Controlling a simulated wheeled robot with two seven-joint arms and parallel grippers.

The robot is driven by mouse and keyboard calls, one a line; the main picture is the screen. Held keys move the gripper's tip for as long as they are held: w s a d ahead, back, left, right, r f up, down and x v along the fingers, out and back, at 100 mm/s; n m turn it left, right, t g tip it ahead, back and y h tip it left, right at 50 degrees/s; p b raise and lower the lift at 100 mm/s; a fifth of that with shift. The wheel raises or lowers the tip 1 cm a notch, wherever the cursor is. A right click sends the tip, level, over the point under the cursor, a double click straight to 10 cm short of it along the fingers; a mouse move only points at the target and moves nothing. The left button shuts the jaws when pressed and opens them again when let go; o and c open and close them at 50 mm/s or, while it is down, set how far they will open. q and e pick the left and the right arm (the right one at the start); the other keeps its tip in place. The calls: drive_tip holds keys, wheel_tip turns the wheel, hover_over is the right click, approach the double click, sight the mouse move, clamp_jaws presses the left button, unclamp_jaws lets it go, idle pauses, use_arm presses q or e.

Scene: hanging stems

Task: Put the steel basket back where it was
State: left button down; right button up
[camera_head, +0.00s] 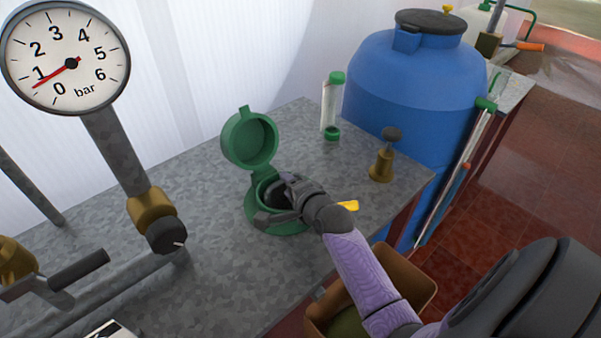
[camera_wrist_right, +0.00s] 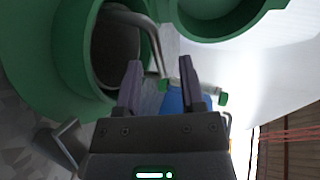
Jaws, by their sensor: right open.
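The green strainer housing (camera_head: 258,215) stands on the grey counter with its round lid (camera_head: 250,140) swung open. The steel basket (camera_wrist_right: 115,48) shows in the wrist view as a dark grey cylinder inside the mouth of the green housing (camera_wrist_right: 75,70), with a bent steel handle (camera_wrist_right: 153,40). My right gripper (camera_head: 280,192) is at the mouth of the housing and largely covers the basket in the head view. In the wrist view its two fingers (camera_wrist_right: 160,78) are apart, with the handle's end near the gap between them; contact cannot be told. My left gripper is not in view.
A pressure gauge (camera_head: 66,56) on a pipe stands at the left. A clear tube with green caps (camera_head: 331,105), a brass fitting (camera_head: 382,163) and a yellow item (camera_head: 347,206) are on the counter. A blue tank (camera_head: 415,85) stands behind; a brown bin (camera_head: 408,272) is below the edge.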

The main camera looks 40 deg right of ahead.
drive_tip(key=p+v, duration=0.2)
drive_tip(key=v, duration=0.5)
drive_tip(key=shift+s+r, duration=0.25)
drive_tip(key=shift+s, duration=0.45)
drive_tip(key=shift+c, duration=0.3)
